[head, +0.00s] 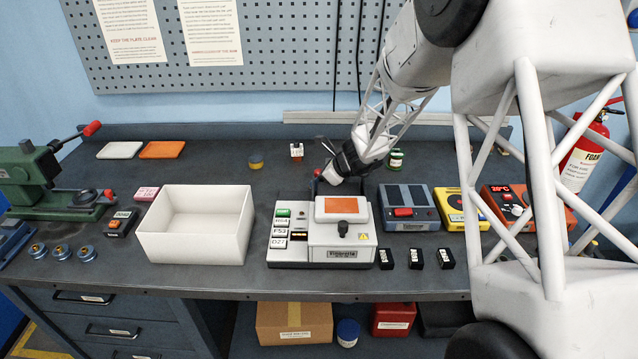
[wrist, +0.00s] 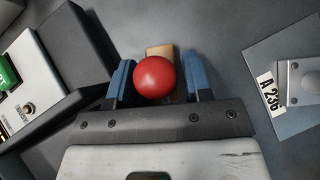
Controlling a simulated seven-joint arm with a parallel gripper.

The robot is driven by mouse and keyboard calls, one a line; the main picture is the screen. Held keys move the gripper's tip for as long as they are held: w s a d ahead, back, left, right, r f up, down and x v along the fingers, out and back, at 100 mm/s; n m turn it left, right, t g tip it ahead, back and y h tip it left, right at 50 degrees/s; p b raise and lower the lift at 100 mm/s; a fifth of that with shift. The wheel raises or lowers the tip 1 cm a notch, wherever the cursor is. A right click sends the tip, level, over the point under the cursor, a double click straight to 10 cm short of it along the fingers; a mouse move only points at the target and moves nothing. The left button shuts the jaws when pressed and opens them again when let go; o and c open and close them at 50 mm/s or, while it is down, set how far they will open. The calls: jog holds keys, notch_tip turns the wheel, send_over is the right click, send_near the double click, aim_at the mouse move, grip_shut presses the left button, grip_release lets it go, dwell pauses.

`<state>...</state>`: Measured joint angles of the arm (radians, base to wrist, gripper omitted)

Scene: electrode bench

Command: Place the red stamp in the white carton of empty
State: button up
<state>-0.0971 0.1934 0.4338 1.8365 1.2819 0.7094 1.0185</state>
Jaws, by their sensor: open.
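The red stamp shows in the wrist view as a round red knob (wrist: 155,77) with a light brown block behind it. My gripper (wrist: 158,82) is open, with one blue-padded finger on each side of the knob; I cannot tell whether they touch it. In the head view my gripper (head: 326,175) is low behind the white electrode device, and a bit of red (head: 317,172) shows beside it. The stamp's lower part is mostly hidden there. The open white carton (head: 195,262) stands left of the device, and its visible inside is empty.
The white device (head: 322,254) with an orange-topped block stands between my gripper and the bench's front edge. A grey unit (head: 408,208) with a red switch is right of it. Small black blocks (head: 415,258) line the front. A green press (head: 45,185) stands left. The back-middle bench is largely clear.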

jog(key=shift+a+f, duration=0.2)
jog(key=shift+c, duration=0.2)
jog(key=c, duration=0.7)
jog(key=shift+w, duration=0.1)
jog(key=shift+r, duration=5)
